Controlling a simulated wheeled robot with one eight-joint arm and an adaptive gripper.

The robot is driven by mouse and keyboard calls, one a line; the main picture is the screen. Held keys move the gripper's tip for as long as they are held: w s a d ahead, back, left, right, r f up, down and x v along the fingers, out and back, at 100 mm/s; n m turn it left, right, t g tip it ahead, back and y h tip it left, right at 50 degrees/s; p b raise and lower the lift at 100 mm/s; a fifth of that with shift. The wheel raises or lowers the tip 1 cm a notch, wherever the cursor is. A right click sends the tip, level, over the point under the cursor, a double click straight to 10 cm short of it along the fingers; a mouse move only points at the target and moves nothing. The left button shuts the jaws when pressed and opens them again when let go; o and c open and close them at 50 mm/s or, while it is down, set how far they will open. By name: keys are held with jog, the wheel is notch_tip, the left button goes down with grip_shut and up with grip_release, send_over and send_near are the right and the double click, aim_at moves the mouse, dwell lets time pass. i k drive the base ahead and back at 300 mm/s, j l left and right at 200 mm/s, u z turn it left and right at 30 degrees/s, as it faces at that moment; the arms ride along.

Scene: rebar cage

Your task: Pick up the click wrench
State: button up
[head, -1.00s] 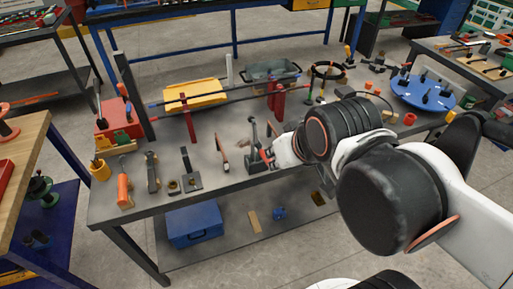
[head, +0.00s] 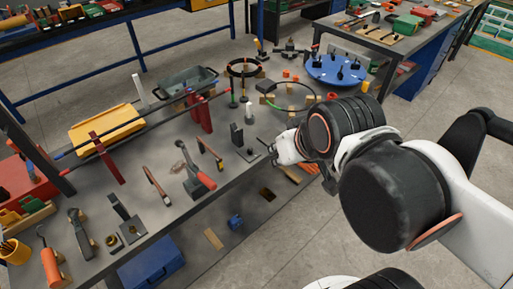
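I cannot tell for sure which tool is the click wrench. In the head view, several long tools lie on the grey workbench (head: 150,222). One is a red-handled tool with a grey body (head: 201,176). Left of it lies a slim tool with a brown-red handle (head: 156,187), and behind it a similar slim tool (head: 211,153). My gripper (head: 272,150) is at the bench's front edge, right of these tools and apart from them. Its fingers are small and dark here, so their opening is unclear. Nothing held shows.
A grey bracket (head: 240,142) stands near my gripper. Red clamps (head: 200,112), a grey bin (head: 185,88) and a yellow tray (head: 107,128) are farther back. A blue round plate (head: 335,69) is at the far right. A blue box (head: 150,264) sits on the lower shelf.

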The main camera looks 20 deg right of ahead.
aim_at(89, 253)
jog(key=u, duration=1.65)
